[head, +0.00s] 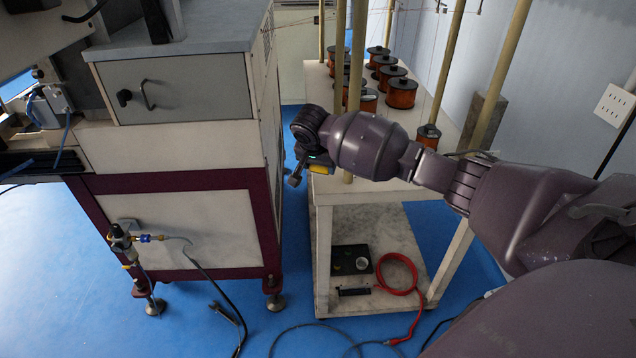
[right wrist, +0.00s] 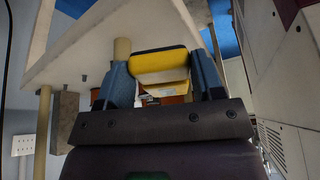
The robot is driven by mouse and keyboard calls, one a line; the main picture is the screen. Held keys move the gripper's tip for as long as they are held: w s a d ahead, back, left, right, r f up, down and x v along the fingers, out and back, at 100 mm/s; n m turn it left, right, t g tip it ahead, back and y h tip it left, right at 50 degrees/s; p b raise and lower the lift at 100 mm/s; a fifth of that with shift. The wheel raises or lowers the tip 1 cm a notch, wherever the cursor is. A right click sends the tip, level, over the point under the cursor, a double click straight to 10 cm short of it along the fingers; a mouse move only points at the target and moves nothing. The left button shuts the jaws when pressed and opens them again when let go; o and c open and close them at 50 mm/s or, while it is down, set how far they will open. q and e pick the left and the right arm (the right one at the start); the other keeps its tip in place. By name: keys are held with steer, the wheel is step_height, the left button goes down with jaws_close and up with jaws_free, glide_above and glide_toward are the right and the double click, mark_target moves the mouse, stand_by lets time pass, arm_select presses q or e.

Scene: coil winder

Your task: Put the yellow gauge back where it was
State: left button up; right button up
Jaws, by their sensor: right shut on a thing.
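The yellow gauge (right wrist: 165,66) is between the two fingers of my right gripper in the right wrist view, with a dark top face and yellow sides. My right gripper (right wrist: 165,80) is shut on it. Most of the gauge is hidden by my wrist there. I cannot tell whether it touches the table. My left gripper is not in view.
The white table (head: 440,120) carries several copper wire spools (head: 401,92) and upright tan posts (head: 358,60). A grey-topped cabinet (head: 180,105) stands to the left across a narrow gap. The lower shelf (head: 335,215) holds a black box (head: 351,259) and a red cable loop (head: 396,273).

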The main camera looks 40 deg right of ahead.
mark_target(321, 187)
steer(key=shift+f, duration=0.35)
step_height(321, 187, down, 5)
steer(key=shift+f+b, duration=0.1)
steer(key=shift+b, duration=0.65)
steer(key=shift+f, duration=0.1)
steer(key=o, duration=0.8)
steer(key=shift+o, duration=1.4)
